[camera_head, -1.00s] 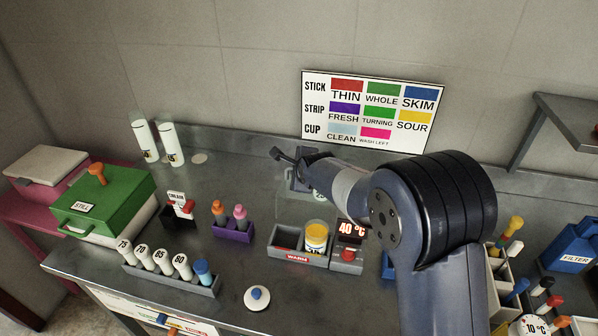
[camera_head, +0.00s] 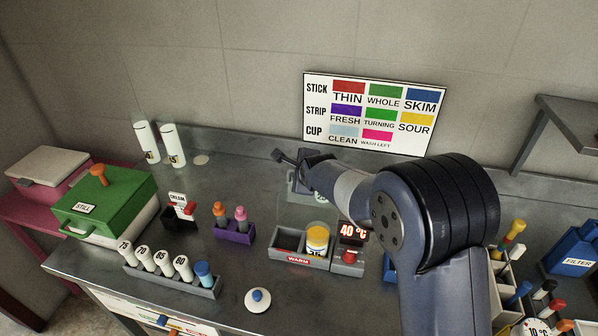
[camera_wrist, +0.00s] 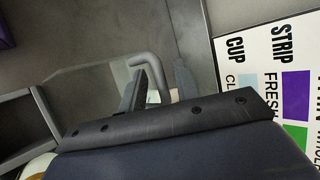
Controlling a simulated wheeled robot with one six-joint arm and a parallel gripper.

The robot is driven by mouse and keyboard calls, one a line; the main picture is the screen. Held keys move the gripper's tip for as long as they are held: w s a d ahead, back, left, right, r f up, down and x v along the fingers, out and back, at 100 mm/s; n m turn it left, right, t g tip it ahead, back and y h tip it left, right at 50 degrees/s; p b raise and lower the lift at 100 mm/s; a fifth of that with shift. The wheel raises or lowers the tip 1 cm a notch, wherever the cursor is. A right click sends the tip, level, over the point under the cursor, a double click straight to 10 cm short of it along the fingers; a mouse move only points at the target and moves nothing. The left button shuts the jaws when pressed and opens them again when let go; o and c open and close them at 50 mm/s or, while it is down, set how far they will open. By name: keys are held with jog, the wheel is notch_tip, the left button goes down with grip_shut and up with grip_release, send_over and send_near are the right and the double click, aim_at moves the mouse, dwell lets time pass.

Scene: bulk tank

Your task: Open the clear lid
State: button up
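The clear lid (camera_wrist: 90,78) shows in the wrist view as a faint see-through panel with pale edges. A bent grey handle (camera_wrist: 146,62) stands by its right end. I cannot tell whether either finger touches the handle. In the head view my gripper (camera_head: 292,156) is low over the back of the counter, below the sign. The lid is barely visible there, and my wrist partly covers what lies beneath.
A tray marked WARM (camera_head: 287,255) with a yellow-topped cup (camera_head: 317,240) and a 40 °C display unit (camera_head: 349,260) stand in front of my gripper. A purple rack (camera_head: 234,233) is to the left. The colour sign (camera_head: 374,112) is on the wall behind.

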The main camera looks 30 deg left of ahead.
jog(key=b+v, duration=0.2)
jog(key=v, duration=0.8)
jog(key=shift+s+d+r, duration=0.2)
jog(key=shift+s+d, duration=0.05)
jog(key=shift+p+x, duration=1.05)
jog(key=shift+x, duration=4.35)
